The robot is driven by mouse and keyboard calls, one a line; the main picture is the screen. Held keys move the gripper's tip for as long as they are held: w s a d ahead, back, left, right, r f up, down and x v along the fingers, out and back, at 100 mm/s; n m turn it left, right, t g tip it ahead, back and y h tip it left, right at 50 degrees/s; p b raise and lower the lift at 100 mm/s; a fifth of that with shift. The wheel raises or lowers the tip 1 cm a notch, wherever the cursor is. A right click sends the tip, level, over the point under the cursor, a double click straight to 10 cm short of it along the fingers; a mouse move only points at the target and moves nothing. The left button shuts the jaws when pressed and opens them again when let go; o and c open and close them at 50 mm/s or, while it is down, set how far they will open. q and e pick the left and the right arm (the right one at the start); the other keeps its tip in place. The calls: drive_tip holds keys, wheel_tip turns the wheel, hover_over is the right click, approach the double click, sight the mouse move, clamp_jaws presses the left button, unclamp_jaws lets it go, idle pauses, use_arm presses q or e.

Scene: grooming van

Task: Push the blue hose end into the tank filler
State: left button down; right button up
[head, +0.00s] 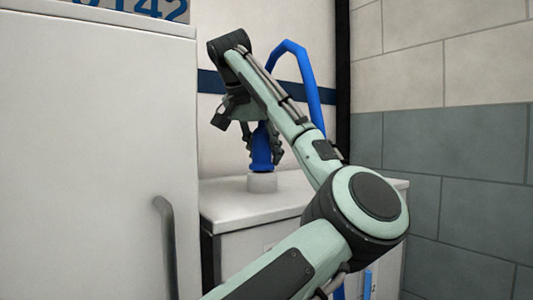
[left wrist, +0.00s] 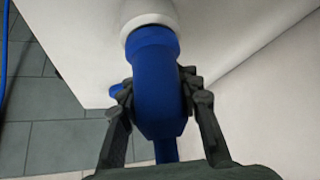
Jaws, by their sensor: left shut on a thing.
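The tank filler (head: 262,183) is a short white collar standing on the white cabinet top in the head view. It also shows at the top of the left wrist view (left wrist: 148,11). The blue hose end (head: 261,150) is upright over the filler, its lower end at the filler's mouth. In the left wrist view the hose end (left wrist: 155,80) is in line with the collar; I cannot tell how deep it sits. My left gripper (head: 264,153) points down and is shut on the hose end, one finger on each side. My right gripper is not in view.
The blue hose (head: 308,75) arches up behind my left arm and comes down at its right. A white cabinet door (head: 95,150) with a grey handle (head: 165,235) fills the left side. A tiled wall (head: 450,140) stands at the right. The cabinet top (head: 225,203) is otherwise bare.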

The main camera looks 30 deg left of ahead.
sight(258, 131)
use_arm(q)
drive_tip(key=shift+f, duration=0.25)
drive_tip(key=c, duration=1)
unclamp_jaws()
drive_tip(key=v, duration=0.7)
drive_tip(key=shift+s+r, duration=0.2)
drive_tip(key=shift+r, duration=0.05)
drive_tip(key=shift+w, duration=0.1)
